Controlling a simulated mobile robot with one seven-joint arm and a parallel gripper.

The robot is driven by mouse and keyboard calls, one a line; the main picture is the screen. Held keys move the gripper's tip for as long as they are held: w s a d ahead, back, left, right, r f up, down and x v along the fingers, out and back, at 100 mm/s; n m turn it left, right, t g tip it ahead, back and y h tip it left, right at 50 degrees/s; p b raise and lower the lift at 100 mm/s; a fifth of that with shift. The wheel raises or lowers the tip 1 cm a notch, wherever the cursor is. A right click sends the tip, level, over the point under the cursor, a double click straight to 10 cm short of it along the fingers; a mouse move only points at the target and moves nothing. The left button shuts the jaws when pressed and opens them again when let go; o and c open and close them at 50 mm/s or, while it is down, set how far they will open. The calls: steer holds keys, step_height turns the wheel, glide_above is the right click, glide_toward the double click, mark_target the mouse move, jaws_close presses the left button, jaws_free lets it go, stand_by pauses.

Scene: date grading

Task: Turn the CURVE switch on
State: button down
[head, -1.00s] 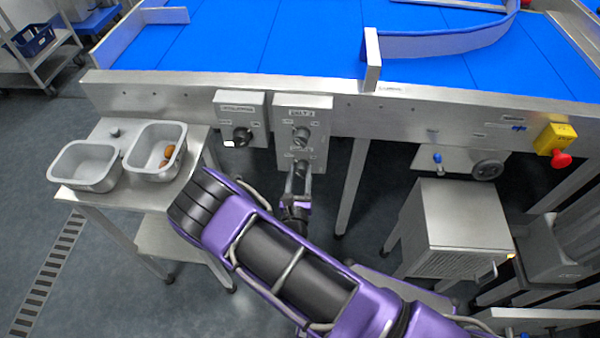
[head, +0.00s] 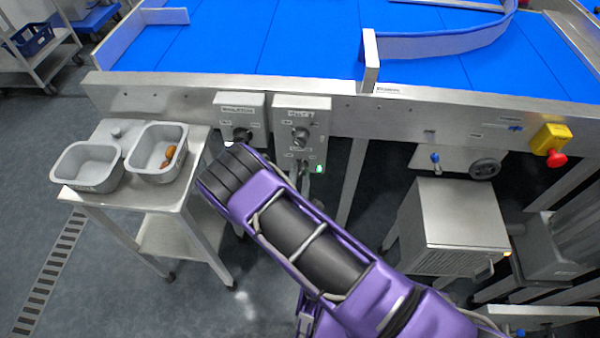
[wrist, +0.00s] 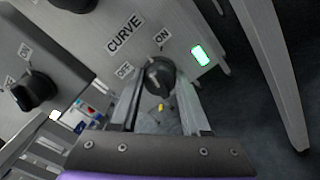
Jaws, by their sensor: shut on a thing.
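The CURVE switch (wrist: 158,76) is a round black knob on a grey box, with OFF and ON labels above it in the wrist view. A lamp (wrist: 202,55) to its right glows green; it also shows in the head view (head: 320,169). My gripper (wrist: 160,90) has one finger on each side of the knob and is shut on it. The knob's exact pointer angle is hard to read. In the head view my arm hides most of the gripper and the knob.
Another knob (head: 300,137) sits above on the same box. A second switch box (head: 240,106) with a black knob (wrist: 34,92) is to the left. Above is the blue conveyor (head: 270,40). A small steel table (head: 110,199) with two bins stands left.

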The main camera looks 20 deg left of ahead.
steer(key=m, duration=0.6)
steer(key=shift+f+b, duration=0.1)
steer(key=shift+b, duration=0.2)
steer(key=shift+m, duration=0.3)
steer(key=shift+c, duration=1.8)
jaws_free()
steer(key=p+v, duration=0.1)
steer(key=v, duration=1.6)
steer(key=shift+s, duration=0.25)
